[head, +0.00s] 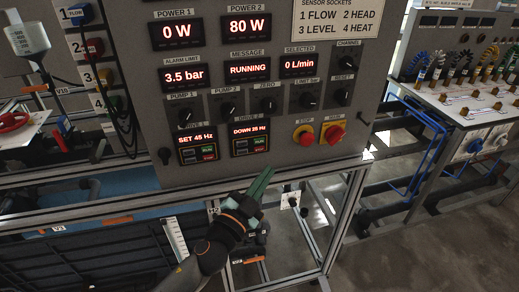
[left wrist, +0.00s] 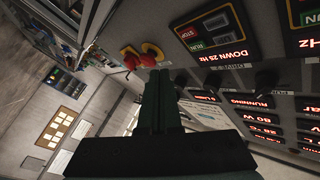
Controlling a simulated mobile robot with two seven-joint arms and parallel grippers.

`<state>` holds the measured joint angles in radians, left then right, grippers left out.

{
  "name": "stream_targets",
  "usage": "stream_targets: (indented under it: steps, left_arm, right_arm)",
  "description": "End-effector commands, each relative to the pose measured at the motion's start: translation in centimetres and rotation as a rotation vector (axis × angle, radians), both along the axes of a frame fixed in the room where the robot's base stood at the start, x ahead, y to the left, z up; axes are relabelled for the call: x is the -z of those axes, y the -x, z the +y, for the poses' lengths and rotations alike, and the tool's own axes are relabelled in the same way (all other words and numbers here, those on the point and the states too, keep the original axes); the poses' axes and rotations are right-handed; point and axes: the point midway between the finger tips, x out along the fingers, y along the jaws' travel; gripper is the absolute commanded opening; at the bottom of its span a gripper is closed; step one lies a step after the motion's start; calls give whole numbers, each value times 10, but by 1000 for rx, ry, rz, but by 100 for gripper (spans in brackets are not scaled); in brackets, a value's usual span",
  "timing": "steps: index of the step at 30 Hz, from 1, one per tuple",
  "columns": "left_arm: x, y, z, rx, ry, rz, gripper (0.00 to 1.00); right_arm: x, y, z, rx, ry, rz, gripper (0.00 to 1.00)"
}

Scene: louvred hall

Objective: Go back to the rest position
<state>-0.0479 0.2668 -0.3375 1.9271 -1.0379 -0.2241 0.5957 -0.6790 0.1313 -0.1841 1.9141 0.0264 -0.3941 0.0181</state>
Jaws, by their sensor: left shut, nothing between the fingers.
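My left gripper (head: 262,184) is in the head view, below the lower edge of the grey control panel (head: 270,110). Its green fingers are together, with nothing between them, and they point up and right. In the left wrist view the shut fingers (left wrist: 160,90) reach toward the panel's side with the red and yellow knobs. The panel displays read 0 W, 80 W, 3.5 bar, RUNNING and 0 L/min. The drive 2 display (head: 250,138) reads DOWN 25 Hz; it also shows in the left wrist view (left wrist: 215,35). My right gripper is in neither view.
The red stop knob (head: 303,135) and main knob (head: 334,133) stick out at the panel's lower right. A metal frame (head: 335,215) stands below the panel. A bench with several coloured cables (head: 470,95) is at the right. Bare floor (head: 440,250) lies at the lower right.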

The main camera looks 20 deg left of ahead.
Motion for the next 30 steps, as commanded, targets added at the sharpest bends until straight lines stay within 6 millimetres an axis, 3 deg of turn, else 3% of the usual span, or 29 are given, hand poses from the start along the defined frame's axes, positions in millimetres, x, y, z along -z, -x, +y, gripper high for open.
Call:
stream_targets:
  steps: [13,17,20,23,27,30]
  left_arm:
    - [0,0,0,0,0,0,0]
    - [17,6,3,-7,25,48,0]
    - [57,22,9,-30,86,167,0]
    - [116,55,16,-64,174,347,0]
    - [196,119,21,-113,303,616,0]
    - [236,165,21,-138,383,773,0]
  right_arm:
    - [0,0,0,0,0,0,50]
    - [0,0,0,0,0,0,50]
    - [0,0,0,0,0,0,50]
    - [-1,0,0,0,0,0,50]
    - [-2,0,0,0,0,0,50]
    - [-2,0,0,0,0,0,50]
